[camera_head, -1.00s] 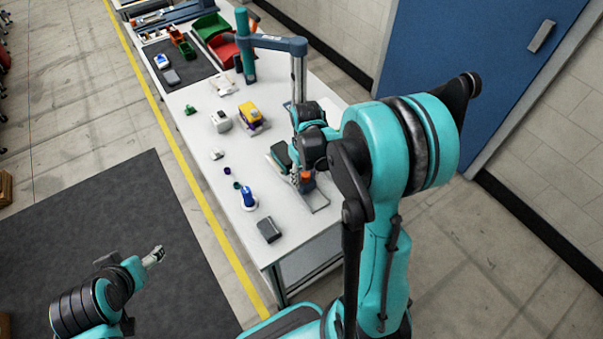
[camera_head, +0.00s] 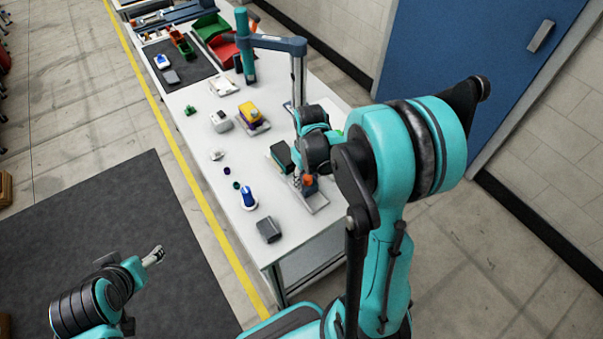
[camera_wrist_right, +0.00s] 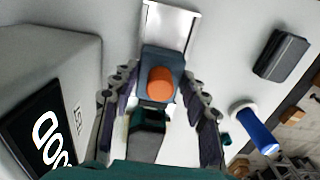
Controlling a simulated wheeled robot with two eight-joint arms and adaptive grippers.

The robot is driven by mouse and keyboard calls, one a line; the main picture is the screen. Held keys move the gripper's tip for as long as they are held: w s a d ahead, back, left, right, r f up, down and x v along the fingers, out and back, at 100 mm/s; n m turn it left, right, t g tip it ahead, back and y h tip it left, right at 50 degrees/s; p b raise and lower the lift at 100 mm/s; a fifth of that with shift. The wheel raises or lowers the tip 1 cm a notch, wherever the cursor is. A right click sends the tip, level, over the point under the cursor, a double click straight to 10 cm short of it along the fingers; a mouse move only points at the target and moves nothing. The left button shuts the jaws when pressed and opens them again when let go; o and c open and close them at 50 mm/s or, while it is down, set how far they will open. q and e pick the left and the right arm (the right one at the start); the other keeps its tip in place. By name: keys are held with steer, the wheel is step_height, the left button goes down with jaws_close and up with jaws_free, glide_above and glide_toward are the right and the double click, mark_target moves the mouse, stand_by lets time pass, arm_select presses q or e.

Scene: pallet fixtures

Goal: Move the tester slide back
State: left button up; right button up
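The tester (camera_wrist_right: 50,70) is a light grey box with a dark display at the left of the right wrist view; its dark top shows in the head view (camera_head: 281,156). The slide is a dark blue-grey carriage (camera_wrist_right: 155,60) with an orange knob (camera_wrist_right: 161,84), on a pale metal plate (camera_wrist_right: 170,28). In the head view the orange knob (camera_head: 308,181) is below my right wrist. My right gripper (camera_wrist_right: 161,75) has its fingers on either side of the carriage and knob, apart, with narrow gaps visible. My left gripper (camera_head: 154,255) hangs away from the table over the floor; its finger state is unclear.
A dark grey box (camera_head: 269,230) and a blue-and-white bottle (camera_head: 248,198) stand near the table's front. A yellow-topped item (camera_head: 251,113) and a white block (camera_head: 221,121) are farther back. A teal post with an overhead arm (camera_head: 275,43) stands behind.

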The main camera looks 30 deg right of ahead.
steer(key=shift+r, duration=0.1)
step_height(320, 180, up, 8)
steer(key=p, duration=0.6)
stand_by(0.9)
steer(key=shift+a+b, duration=0.2)
steer(key=shift+b, duration=0.1)
steer(key=s+a+t+b, duration=0.7)
steer(key=s+a+b, duration=0.1)
steer(key=a+b, duration=0.2)
steer(key=shift+s+a+f+m+b, duration=0.2)
steer(key=shift+s+f+m+b, duration=0.2)
steer(key=shift+b, duration=0.5)
